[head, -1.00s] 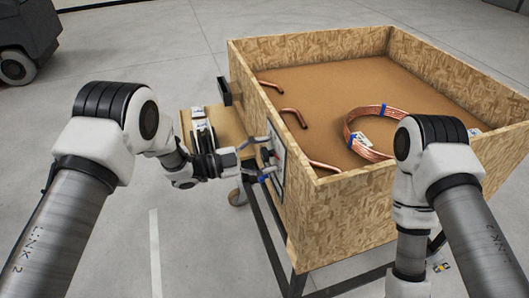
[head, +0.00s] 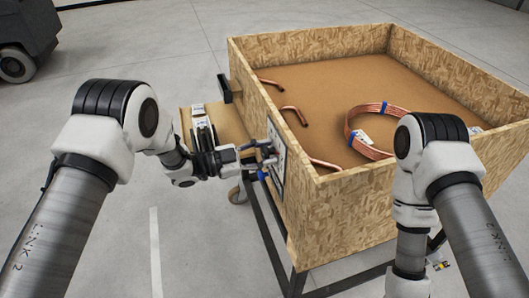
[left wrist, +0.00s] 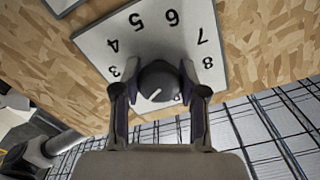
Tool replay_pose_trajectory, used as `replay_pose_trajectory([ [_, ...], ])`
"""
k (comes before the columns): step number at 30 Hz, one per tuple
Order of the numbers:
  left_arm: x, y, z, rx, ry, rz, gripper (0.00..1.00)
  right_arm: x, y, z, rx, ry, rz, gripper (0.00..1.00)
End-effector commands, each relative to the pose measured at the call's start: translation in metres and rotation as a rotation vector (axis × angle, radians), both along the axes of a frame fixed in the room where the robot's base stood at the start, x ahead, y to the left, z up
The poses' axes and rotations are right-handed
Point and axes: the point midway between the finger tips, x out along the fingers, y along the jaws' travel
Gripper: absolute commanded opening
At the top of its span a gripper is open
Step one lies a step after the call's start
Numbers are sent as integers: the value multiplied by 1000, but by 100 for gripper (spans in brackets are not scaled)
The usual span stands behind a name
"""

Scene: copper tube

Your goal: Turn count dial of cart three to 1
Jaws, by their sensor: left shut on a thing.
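The count dial (left wrist: 159,78) is a dark grey knob with a white pointer line. It sits on a white plate (left wrist: 155,40) with black numbers; 3 to 8 can be read, and the lower part is hidden. The pointer line slants toward the lower left in the left wrist view. My left gripper (left wrist: 159,92) is shut on the knob, one finger on each side. In the head view, my left gripper (head: 262,160) is at the plate (head: 277,156) on the cart's left wall. My right gripper is out of view below the frame.
The plate is on a wooden crate cart (head: 350,205) holding a copper coil (head: 353,138) and several bent copper tubes (head: 293,114). A small wooden shelf (head: 228,120) sticks out behind my left gripper. The floor at front left is clear.

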Motion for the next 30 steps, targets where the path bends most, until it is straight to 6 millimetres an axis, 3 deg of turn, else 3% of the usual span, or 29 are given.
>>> replay_pose_trajectory([
  [15, 1, 0, 2, -110, 327, 0, 7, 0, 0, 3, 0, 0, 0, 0],
  [30, 1, 0, 3, -134, 399, 0, 7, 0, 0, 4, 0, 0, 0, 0],
])
